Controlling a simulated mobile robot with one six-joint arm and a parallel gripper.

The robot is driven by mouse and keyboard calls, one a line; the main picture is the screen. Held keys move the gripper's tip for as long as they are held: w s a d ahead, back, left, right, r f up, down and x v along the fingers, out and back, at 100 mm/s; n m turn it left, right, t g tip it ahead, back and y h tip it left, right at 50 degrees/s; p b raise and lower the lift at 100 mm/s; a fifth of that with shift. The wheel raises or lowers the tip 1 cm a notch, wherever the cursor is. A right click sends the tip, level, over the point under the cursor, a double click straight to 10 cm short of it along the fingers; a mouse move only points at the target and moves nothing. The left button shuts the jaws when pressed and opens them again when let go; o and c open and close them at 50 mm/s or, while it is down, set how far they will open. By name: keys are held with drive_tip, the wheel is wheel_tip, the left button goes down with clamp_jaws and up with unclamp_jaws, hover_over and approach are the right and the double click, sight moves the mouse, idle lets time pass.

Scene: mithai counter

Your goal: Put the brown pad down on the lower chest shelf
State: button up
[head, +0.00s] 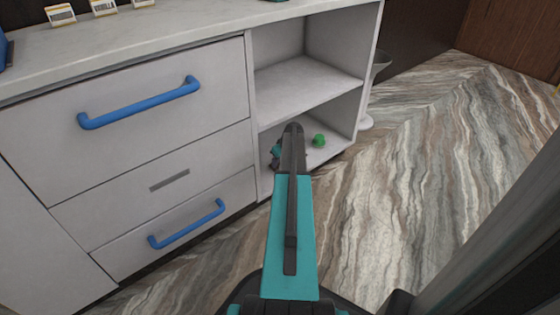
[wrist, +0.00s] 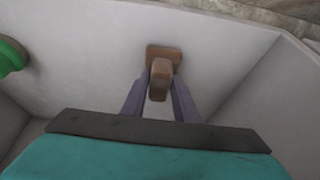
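In the wrist view the brown pad (wrist: 164,53), a flat block with a raised grip, sits between the two fingers of my gripper (wrist: 161,88). The fingers press close on both sides of the grip. Below it is the pale board of the lower chest shelf (wrist: 85,65). I cannot tell if the pad touches it. In the head view my gripper (head: 275,155) is inside the lower shelf opening, at the left of the shelf board (head: 334,150), partly behind my arm. The pad is hidden there.
A green object (head: 319,141) stands on the lower shelf to the right of my gripper; it also shows in the wrist view (wrist: 10,55). The upper shelf (head: 310,85) is empty where visible. Drawers with blue handles (head: 140,103) are at the left.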

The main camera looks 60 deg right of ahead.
drive_tip(key=shift+o, duration=1.4)
drive_tip(key=shift+p+v, duration=0.65)
drive_tip(key=shift+v, duration=0.15)
drive_tip(key=s+a+p, duration=0.3)
drive_tip(key=s, duration=0.8)
drive_tip(key=shift+a+p, duration=0.3)
drive_tip(key=shift+a, duration=0.05)
drive_tip(key=shift+s, duration=0.1)
